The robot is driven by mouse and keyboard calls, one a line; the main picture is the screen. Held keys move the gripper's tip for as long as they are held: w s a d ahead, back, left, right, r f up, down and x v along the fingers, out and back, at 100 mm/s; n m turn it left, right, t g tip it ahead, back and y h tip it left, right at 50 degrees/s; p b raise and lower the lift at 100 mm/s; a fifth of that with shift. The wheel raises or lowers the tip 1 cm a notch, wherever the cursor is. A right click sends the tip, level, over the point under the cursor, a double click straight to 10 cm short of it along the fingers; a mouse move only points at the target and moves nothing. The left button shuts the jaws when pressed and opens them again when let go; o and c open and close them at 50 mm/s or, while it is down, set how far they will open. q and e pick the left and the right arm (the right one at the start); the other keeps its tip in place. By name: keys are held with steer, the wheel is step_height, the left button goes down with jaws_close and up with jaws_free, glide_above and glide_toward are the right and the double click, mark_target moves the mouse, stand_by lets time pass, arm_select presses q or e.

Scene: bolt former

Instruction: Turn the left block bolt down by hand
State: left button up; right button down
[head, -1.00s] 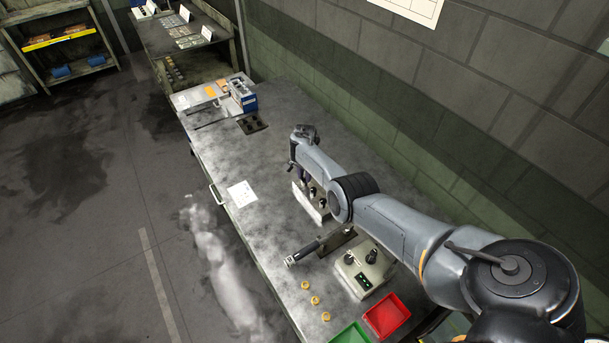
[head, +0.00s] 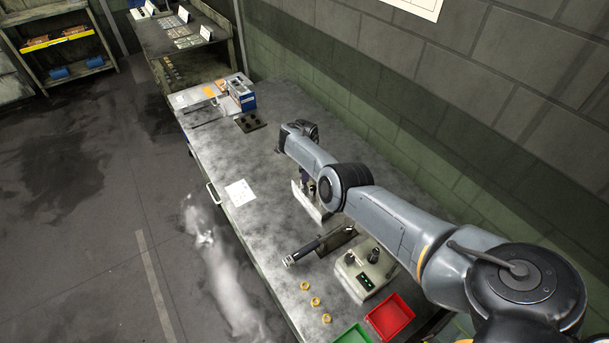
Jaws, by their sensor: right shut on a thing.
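A pale block (head: 310,206) with dark upright posts stands on the workbench near the middle of the head view. My right arm reaches in from the right, and its wrist hangs over the far left part of this block. My right gripper (head: 304,181) points down there and is shut on the left block bolt; the fingertips and the bolt are mostly hidden by the wrist and forearm. How far the bolt sits in the block cannot be seen. My left gripper is out of view.
A dark cylindrical tool (head: 303,252) lies near a light control box (head: 364,272). Several brass pieces (head: 315,302) lie near the front edge. A red tray (head: 390,316) and green tray (head: 353,336) stand nearby. A paper sheet (head: 240,193) lies on the clear left part of the workbench (head: 225,160).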

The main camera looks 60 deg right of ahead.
steer(key=m+b, duration=0.2)
steer(key=m, duration=0.2)
steer(key=shift+a, duration=0.1)
steer(key=shift+r+m+b, duration=0.1)
steer(key=shift+m+b, duration=0.95)
steer(key=shift+m, duration=0.65)
steer(key=c, duration=0.9)
jaws_free()
steer(key=shift+r+p, duration=2.45)
steer(key=shift+r, duration=2.9)
